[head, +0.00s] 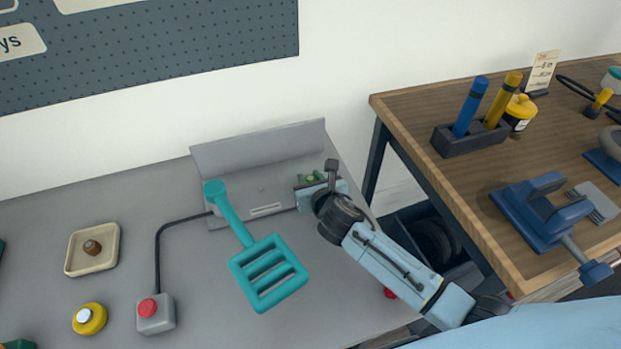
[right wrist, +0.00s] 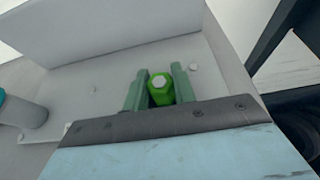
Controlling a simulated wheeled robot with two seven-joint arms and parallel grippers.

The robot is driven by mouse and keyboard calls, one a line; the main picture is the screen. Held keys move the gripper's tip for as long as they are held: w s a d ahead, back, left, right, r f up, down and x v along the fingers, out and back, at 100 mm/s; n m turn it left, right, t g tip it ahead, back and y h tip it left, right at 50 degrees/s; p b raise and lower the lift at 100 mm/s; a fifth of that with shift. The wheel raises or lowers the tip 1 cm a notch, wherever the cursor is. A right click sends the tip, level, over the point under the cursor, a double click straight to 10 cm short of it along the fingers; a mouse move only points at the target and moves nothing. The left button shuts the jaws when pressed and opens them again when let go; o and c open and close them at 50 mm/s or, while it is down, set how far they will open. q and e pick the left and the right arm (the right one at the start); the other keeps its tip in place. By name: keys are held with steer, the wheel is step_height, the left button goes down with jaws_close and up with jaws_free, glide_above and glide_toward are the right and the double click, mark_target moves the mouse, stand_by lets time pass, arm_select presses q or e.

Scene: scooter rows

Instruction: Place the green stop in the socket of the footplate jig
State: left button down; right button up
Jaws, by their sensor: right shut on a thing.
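The grey footplate jig (head: 262,152), a base plate with a raised back wall, stands at the back of the grey table. It also shows in the right wrist view (right wrist: 115,28). A teal footplate (head: 262,240) with a slotted end and an arm is at its left front. My right gripper (head: 311,178) is at the jig's right end. In the right wrist view its green fingers (right wrist: 159,90) are shut on the bright green stop (right wrist: 160,92), which has a pale hexagonal top. The stop's lower end and the socket are hidden, so I cannot tell whether it is seated. My left gripper is out of view.
A grey box with a red button (head: 155,313), a yellow button (head: 89,318) and a cream tray (head: 93,249) sit to the left. A wooden bench (head: 440,190) with a blue vise (head: 541,207) stands at the right.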

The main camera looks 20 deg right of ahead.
steer(key=o, duration=0.9)
steer(key=shift+o, duration=0.2)
steer(key=shift+r, duration=0.15)
steer(key=p+v, duration=0.3)
steer(key=v, duration=0.9)
